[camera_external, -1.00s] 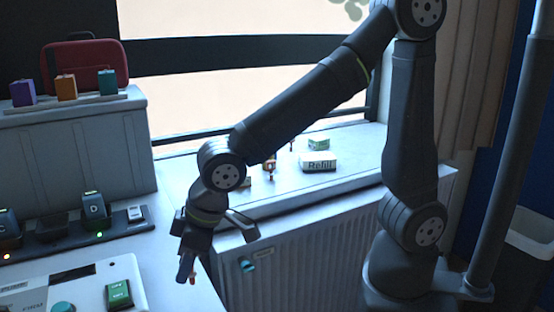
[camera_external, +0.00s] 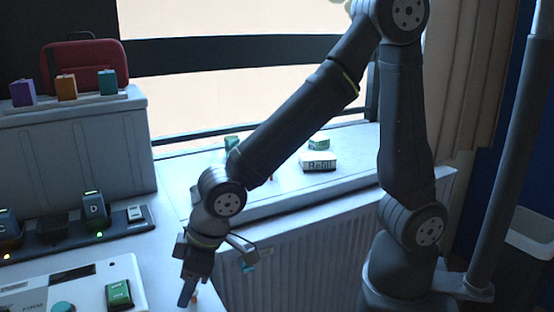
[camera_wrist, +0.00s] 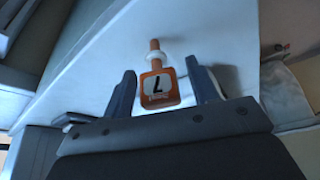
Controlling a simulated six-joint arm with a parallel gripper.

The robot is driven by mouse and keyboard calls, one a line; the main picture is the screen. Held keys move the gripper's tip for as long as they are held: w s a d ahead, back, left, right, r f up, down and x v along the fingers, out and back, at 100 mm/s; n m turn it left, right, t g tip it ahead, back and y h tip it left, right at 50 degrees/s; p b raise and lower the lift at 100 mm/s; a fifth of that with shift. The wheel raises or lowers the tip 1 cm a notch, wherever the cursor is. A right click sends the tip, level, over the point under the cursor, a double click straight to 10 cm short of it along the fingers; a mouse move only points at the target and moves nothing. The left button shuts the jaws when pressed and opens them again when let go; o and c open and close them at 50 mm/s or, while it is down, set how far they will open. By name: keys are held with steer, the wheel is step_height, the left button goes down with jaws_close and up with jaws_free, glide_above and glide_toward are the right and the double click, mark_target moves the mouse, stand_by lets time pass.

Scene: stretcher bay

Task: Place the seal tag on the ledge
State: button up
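The seal tag is an orange tag (camera_wrist: 158,90) with a white label marked "L", a white ring and an orange stem. In the wrist view it is between the two fingers of my gripper (camera_wrist: 160,78), with a narrow gap on each side. My gripper is open around it. In the external view my gripper (camera_external: 188,292) points down at the white worktop's right edge, low in the picture. The ledge (camera_external: 352,150) is the pale sill under the window, above the radiator, behind my arm.
On the ledge stand a "Refill" box (camera_external: 318,162) and a green-and-white box (camera_external: 319,143); my arm hides part of it. A dark charger strip (camera_external: 60,238) and a white device with a green switch (camera_external: 119,295) lie left of my gripper. The radiator (camera_external: 310,250) is on the right.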

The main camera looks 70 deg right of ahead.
steer(key=shift+r, duration=0.5)
steer(key=v, duration=1.1)
steer(key=shift+s+r, duration=0.2)
steer(key=shift+f, duration=0.1)
steer(key=x, duration=1.2)
steer(key=shift+d+f, duration=0.1)
steer(key=shift+f, duration=0.05)
steer(key=shift+r, duration=0.75)
